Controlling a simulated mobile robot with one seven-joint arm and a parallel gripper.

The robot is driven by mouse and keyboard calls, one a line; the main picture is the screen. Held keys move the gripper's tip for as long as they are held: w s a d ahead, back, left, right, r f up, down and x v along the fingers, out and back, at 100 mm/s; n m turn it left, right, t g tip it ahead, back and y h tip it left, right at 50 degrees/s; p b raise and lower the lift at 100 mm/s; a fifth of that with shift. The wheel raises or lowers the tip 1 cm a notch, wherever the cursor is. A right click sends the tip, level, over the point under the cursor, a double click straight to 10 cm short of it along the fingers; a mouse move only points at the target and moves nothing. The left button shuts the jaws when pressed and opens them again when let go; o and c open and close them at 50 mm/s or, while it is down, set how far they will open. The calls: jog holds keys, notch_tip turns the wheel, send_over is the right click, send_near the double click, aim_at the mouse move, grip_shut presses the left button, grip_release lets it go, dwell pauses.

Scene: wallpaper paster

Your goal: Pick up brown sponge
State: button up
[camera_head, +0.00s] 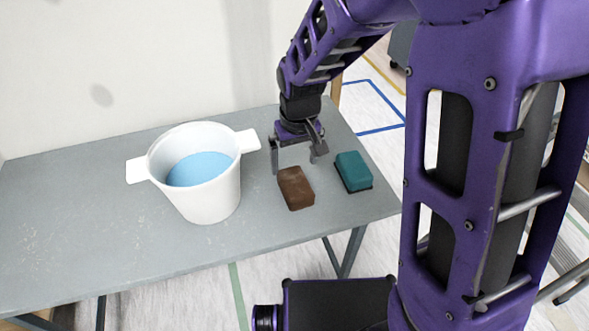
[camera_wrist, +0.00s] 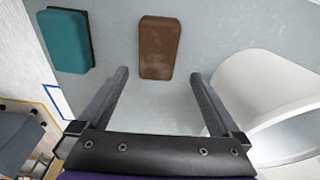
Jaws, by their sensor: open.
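The brown sponge (camera_head: 296,188) lies flat on the grey table, between the white bucket and a teal sponge. My gripper (camera_head: 295,165) is open and empty, above the table just behind the brown sponge as the head view shows it. In the wrist view the brown sponge (camera_wrist: 160,48) lies beyond the fingertips, roughly in line with the gap between my two fingers (camera_wrist: 158,80). The sponge is fully visible there and no finger appears to touch it.
The white bucket (camera_head: 215,204) with blue liquid (camera_head: 200,168) stands left of the brown sponge, close to one finger in the wrist view. The teal sponge (camera_head: 352,171) lies to the right, near the right edge of the grey table (camera_head: 80,215). A wall rises behind the table.

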aim_at(295, 182)
jog(key=f, duration=0.4)
jog(key=shift+w+a+f+b, duration=0.1)
jog(key=shift+w+f+b, duration=0.05)
jog(key=shift+w+b, duration=0.2)
jog(key=f+b, duration=0.1)
jog(key=f, duration=0.4)
jog(key=shift+w, duration=0.2)
jog(key=c, duration=1.2)
